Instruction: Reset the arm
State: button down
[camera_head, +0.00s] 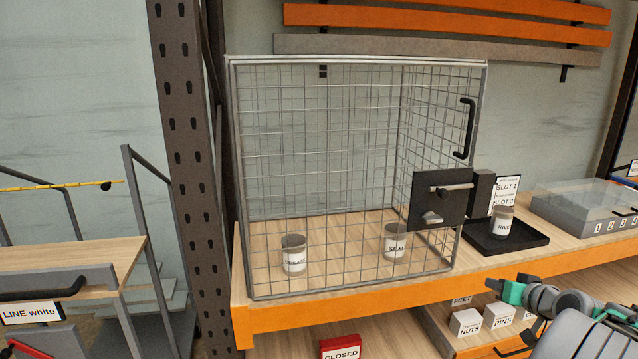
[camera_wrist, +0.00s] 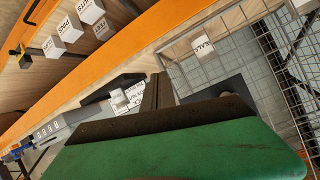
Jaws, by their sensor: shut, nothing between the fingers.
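My arm (camera_head: 565,312), grey with green parts, reaches in at the lower right of the head view, in front of the shelf's orange edge. In the wrist view my gripper (camera_wrist: 160,85) shows dark fingers beyond its green body. The fingers are shut with nothing between them, and they are apart from the things on the shelf. In the head view the fingertips cannot be made out.
A wire cage (camera_head: 320,150) with two labelled jars stands on the shelf (camera_head: 400,292). To its right are a black tray (camera_head: 508,245) holding a jar and a clear-lidded case (camera_head: 590,205). Small labelled boxes (camera_head: 498,315) sit below. A red CLOSED sign (camera_head: 340,347) is low in front.

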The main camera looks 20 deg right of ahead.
jog(key=s+a+f+m+g+y, duration=0.1)
jog(key=s+a+f+m+g, duration=0.15)
jog(key=s+f, duration=0.45)
jog(key=s+a+f+m+g+y, duration=0.15)
jog(key=s+a+f+g, duration=0.3)
jog(key=f, duration=0.45)
jog(key=s+a+m+g+y, duration=0.1)
jog(key=s+a+g, duration=0.2)
jog(key=s+a, duration=0.5)
jog(key=w+a+r+n+p, duration=0.1)
jog(key=w+a+r+n, duration=0.2)
jog(key=a, duration=0.8)
jog(key=w+a+r+n+p, duration=0.1)
jog(key=w+a+r+n, duration=0.2)
jog(key=a+r, duration=0.3)
jog(key=w+a+r+n+p, duration=0.2)
jog(key=a+r+n, duration=0.3)
jog(key=a, duration=1.1)
jog(key=shift+w+a+t+h, duration=0.25)
jog(key=shift+w+t+h, duration=0.15)
jog(key=shift+w, duration=0.5)
